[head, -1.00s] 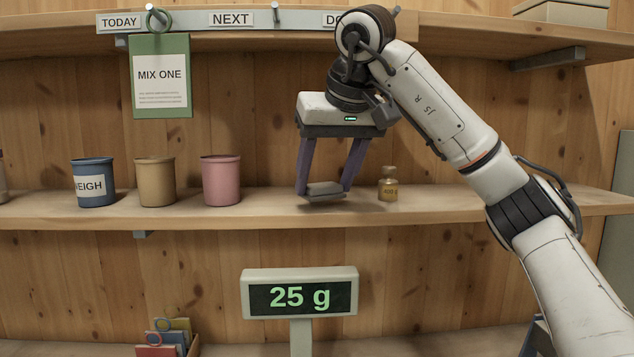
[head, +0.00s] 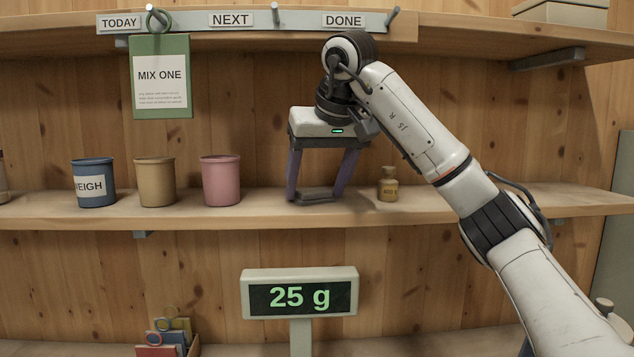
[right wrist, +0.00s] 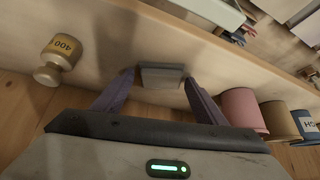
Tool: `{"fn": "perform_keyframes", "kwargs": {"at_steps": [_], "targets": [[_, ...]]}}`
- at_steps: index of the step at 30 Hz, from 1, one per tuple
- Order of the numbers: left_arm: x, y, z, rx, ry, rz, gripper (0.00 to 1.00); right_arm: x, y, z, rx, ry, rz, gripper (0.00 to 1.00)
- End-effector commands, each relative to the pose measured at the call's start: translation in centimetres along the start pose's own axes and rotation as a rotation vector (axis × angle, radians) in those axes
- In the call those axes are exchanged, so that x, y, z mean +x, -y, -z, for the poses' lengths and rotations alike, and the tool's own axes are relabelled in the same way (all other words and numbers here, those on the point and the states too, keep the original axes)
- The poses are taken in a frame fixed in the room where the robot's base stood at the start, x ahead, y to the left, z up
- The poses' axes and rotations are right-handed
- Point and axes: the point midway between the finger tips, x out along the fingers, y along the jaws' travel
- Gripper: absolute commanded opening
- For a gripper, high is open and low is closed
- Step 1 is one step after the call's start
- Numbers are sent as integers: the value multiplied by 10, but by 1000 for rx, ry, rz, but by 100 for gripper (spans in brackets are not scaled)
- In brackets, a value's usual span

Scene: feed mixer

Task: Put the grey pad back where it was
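The grey pad (head: 316,194) is a small flat block between the fingertips of my right gripper (head: 316,193), low at the upper shelf between the pink cup and the brass weight. In the right wrist view the pad (right wrist: 162,76) has a finger against each side, so the right gripper (right wrist: 160,78) is shut on it. The pad is at about shelf height; whether its underside touches the board I cannot tell. My left gripper is not in view.
A pink cup (head: 221,181), a tan cup (head: 155,182) and a blue cup (head: 94,183) stand left of the gripper. A brass weight (head: 388,186) stands close on its right. The scale display (head: 300,294) below reads 25 g. The shelf (head: 470,204) is clear further right.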

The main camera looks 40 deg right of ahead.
Motion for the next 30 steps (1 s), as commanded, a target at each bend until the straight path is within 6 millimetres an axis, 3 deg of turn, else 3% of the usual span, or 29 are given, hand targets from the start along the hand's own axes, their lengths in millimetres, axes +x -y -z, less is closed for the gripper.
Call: {"fn": "perform_keyframes", "kwargs": {"at_steps": [13,30], "targets": [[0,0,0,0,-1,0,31,-7,0,2,1,-1,1,74],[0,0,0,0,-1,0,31,-73,0,2,-1,-3,0,74]]}}
